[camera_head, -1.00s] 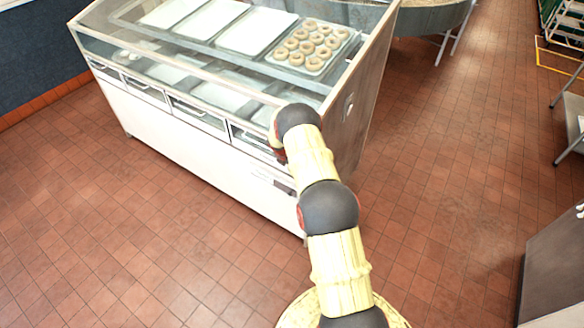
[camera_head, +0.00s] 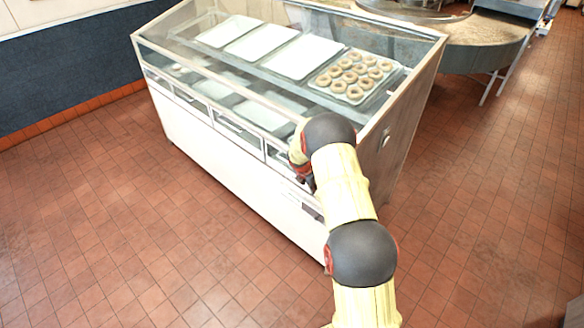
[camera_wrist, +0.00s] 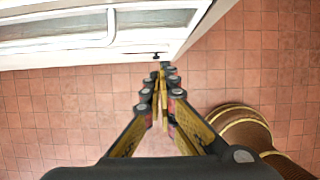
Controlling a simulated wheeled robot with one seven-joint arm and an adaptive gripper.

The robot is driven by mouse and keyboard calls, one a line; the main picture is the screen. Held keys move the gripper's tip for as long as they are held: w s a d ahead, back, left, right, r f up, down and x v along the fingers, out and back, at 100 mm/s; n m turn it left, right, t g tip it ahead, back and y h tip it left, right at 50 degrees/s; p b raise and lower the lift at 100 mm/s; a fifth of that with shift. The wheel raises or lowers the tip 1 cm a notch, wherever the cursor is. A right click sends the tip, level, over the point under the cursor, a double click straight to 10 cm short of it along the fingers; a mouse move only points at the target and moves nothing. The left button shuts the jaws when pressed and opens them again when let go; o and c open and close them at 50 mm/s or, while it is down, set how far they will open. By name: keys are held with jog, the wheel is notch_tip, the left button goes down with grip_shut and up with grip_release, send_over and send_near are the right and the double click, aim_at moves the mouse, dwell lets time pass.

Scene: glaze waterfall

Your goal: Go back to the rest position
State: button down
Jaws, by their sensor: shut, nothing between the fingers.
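My gripper (camera_wrist: 162,72) shows in the wrist view with its two fingers brought together at the tips and nothing between them. It points down toward the tiled floor, close to the white front of the display case (camera_wrist: 150,45). In the head view my arm reaches forward to the near right end of the glass-topped case (camera_head: 230,160). The end of the arm is bent over there, and the fingers are mostly hidden behind my arm links.
The case holds white trays (camera_head: 262,44) and one tray of ring doughnuts (camera_head: 352,78). A round metal table (camera_head: 475,45) stands behind it at the right. A blue wall (camera_head: 70,75) is at the left. The tiled floor (camera_head: 90,240) is clear in front.

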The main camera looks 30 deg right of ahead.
jog(key=s+a+m+g+y, duration=0.15)
jog(key=s+a+m, duration=0.25)
jog(key=s+m, duration=0.6)
jog(key=s+a+r+m+t+y+b, duration=0.2)
jog(key=s+a+r+m+t+b, duration=0.4)
jog(key=s+a+r, duration=2.2)
notch_tip(320, 180, up, 3)
jog(key=s+m+b, duration=0.1)
jog(key=m+b, duration=0.3)
jog(key=m, duration=0.1)
jog(key=shift+m+y+b, duration=0.3)
jog(key=shift+y+b, duration=0.05)
jog(key=shift+f, duration=0.1)
